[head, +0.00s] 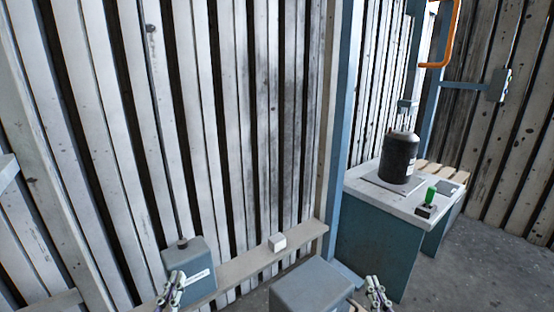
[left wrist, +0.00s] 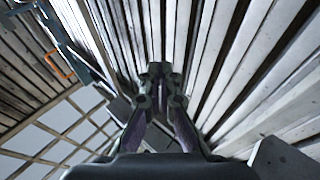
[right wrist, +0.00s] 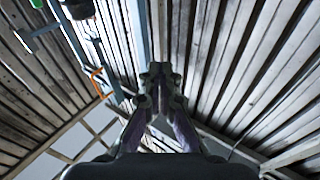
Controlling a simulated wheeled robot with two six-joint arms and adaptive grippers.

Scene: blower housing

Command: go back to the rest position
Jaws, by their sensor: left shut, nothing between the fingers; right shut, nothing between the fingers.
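My left gripper (head: 170,290) shows at the bottom of the head view, in front of a grey-blue box on the wall ledge. It also shows in the left wrist view (left wrist: 160,72), pointing up, shut and empty. My right gripper (head: 378,290) shows at the bottom of the head view, to the right of a larger grey box. In the right wrist view (right wrist: 161,72) it points up too, shut and empty. Neither gripper holds anything. Whether the left gripper touches the box behind it cannot be told.
A large grey box (head: 312,286) is low in front. At right, a table (head: 400,204) bears a black cylinder (head: 399,158) and a green-handled item (head: 431,196). Floor (head: 490,270) is clear at right.

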